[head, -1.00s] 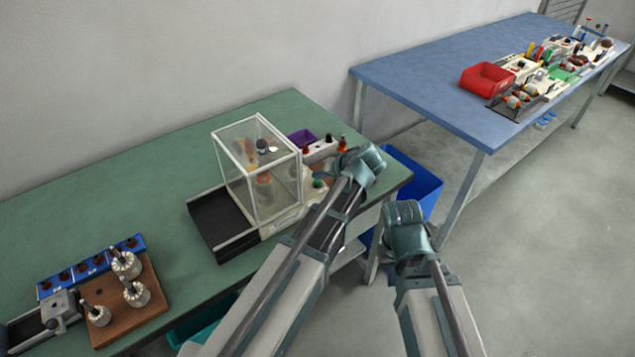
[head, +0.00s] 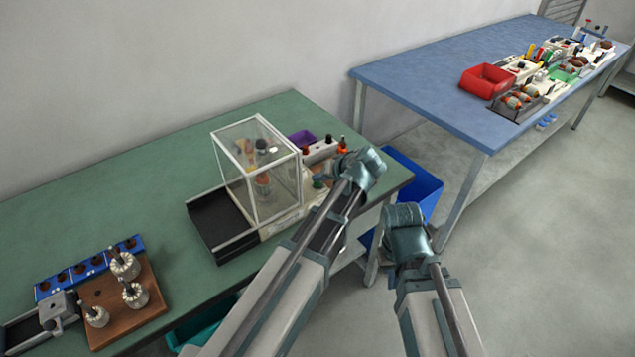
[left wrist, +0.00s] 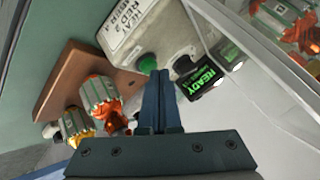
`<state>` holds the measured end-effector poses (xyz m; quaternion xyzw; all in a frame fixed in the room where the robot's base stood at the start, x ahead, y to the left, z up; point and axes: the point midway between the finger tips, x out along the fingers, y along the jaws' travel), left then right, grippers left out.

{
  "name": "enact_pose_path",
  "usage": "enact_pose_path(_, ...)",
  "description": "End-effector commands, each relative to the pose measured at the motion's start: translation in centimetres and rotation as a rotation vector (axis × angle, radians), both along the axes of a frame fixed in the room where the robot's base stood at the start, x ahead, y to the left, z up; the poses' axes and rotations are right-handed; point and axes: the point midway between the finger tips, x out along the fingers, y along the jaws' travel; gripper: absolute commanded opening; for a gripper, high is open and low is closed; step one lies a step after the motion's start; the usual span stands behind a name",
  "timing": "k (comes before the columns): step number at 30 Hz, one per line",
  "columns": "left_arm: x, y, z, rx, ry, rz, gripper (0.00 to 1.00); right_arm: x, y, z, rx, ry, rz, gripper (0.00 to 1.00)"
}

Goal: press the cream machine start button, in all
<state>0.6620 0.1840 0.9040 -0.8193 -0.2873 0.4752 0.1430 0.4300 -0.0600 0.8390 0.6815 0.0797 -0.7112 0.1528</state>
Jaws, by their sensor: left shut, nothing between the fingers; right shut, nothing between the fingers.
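The cream machine (head: 283,226) stands on the green bench with a clear guard box on it. Its green start button (left wrist: 147,63) is on the cream face, beside a small black display with green letters reading READY (left wrist: 202,82). The button also shows in the head view (head: 319,183), partly covered by my gripper. My left gripper (left wrist: 158,74) is shut and empty, its tips at the lower right edge of the button. I cannot tell whether they touch it. My right gripper (head: 405,238) is empty, off the bench's right end, its fingers hard to make out.
The clear guard box (head: 258,172) is close to my left gripper. A brown board (left wrist: 70,75) with wound armatures lies beside the machine. A wooden block with armatures (head: 122,312) is at the left. A blue bin (head: 425,180) stands between the benches.

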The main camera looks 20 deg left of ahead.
Motion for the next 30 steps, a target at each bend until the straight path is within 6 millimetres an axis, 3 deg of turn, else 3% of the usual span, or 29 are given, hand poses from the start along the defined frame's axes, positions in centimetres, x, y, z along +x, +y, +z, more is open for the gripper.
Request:
enact_pose_path(14,0.0,0.0,-0.2,0.0,0.001,0.001,0.0,0.0,0.0,-0.2,0.0,0.0,0.0,0.0)
enact_pose_path(30,0.0,0.0,1.6,0.0,0.001,0.001,0.0,0.0,0.0,1.6,0.0,0.0,0.0,0.0)
